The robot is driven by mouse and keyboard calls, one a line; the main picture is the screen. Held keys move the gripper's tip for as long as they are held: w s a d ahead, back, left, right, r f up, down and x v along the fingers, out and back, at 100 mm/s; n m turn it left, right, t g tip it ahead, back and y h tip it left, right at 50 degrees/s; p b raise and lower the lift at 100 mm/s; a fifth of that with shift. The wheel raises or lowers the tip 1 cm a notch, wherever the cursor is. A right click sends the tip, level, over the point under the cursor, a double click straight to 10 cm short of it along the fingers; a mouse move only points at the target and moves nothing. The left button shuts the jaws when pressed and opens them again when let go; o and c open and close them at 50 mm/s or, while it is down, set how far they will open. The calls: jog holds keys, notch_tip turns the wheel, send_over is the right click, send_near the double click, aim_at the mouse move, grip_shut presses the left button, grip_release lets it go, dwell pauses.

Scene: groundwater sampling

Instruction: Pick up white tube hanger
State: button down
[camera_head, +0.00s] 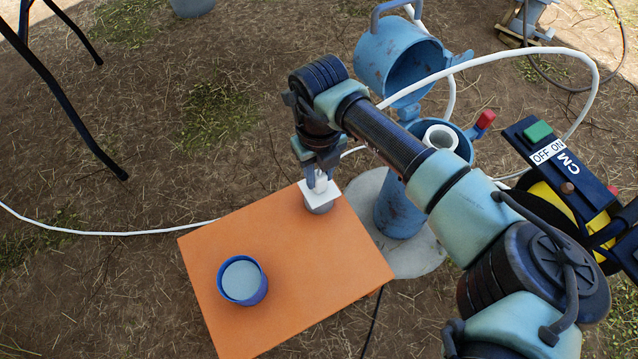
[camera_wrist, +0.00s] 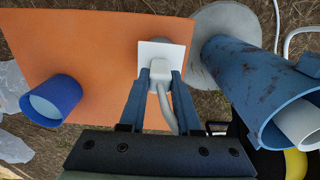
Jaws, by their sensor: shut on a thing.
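The white tube hanger (camera_head: 331,188) has a square white plate with a grey round part below it, over the upper right part of the orange board (camera_head: 290,265). My gripper (camera_head: 319,178) points down and is shut on the hanger's upper part. In the wrist view, the hanger's white plate (camera_wrist: 165,52) lies just beyond the fingertips. My gripper (camera_wrist: 161,82) has one finger on each side of its grey stem. I cannot tell whether the hanger touches the board.
A blue cup (camera_head: 242,281) with a grey-blue top stands on the board's lower left. A rusty blue well casing (camera_head: 400,208) with an open cap (camera_head: 400,55) stands close right of the hanger. A white hose and a black-and-yellow reel (camera_head: 553,203) are further right.

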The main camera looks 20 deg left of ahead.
jog(key=shift+r, duration=0.15)
notch_tip(320, 180, up, 10)
jog(key=p, duration=0.6)
